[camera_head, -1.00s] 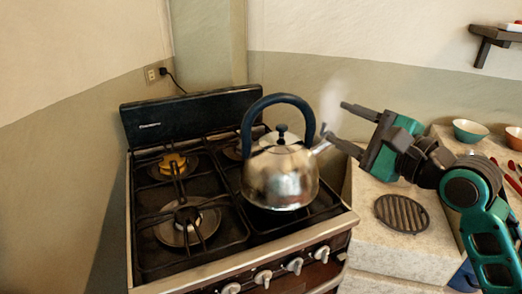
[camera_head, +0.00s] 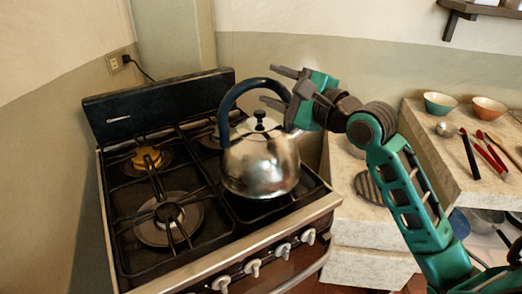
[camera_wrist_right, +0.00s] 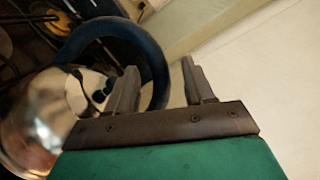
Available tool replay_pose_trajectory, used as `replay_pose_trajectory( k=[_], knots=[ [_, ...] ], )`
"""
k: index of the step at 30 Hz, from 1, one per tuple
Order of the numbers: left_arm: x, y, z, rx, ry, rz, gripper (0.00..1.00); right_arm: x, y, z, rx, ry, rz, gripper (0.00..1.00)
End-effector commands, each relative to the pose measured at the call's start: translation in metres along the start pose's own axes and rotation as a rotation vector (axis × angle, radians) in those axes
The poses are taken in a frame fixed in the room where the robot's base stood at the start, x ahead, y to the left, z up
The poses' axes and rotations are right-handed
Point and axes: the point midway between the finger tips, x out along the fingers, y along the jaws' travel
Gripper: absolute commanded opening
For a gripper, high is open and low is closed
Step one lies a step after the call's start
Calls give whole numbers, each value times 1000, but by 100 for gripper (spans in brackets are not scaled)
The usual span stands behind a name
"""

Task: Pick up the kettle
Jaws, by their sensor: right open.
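The kettle (camera_head: 258,165) is shiny metal with a dark blue arched handle (camera_head: 228,97) and a dark lid knob. It stands upright on the front right burner of the stove. My right gripper (camera_head: 267,85) is open at the right side of the handle, with its fingers pointing left. In the right wrist view the handle (camera_wrist_right: 150,62) arches behind and left of the open fingers (camera_wrist_right: 158,85), and the kettle body (camera_wrist_right: 35,125) is at the left. I cannot tell whether a finger touches the handle. My left gripper is not in view.
The black stove (camera_head: 120,215) has a raised back panel and front knobs. A round trivet (camera_head: 369,187) lies on the counter to the right, partly behind my arm. Bowls (camera_head: 440,103) and red-handled utensils (camera_head: 483,148) are farther right. A wall shelf (camera_head: 480,10) is above.

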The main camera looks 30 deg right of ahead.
Motion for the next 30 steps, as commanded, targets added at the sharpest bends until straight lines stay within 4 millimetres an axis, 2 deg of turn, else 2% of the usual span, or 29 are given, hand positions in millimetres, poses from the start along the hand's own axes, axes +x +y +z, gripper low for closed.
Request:
replay_pose_trajectory(
  k=[9,19,30],
  knots=[
    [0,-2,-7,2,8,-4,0,43,4,1,2,-1,-1,53],
    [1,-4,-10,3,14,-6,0,49,6,1,0,-1,1,52],
    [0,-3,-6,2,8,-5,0,48,5,1,0,-1,0,16]
  ],
)
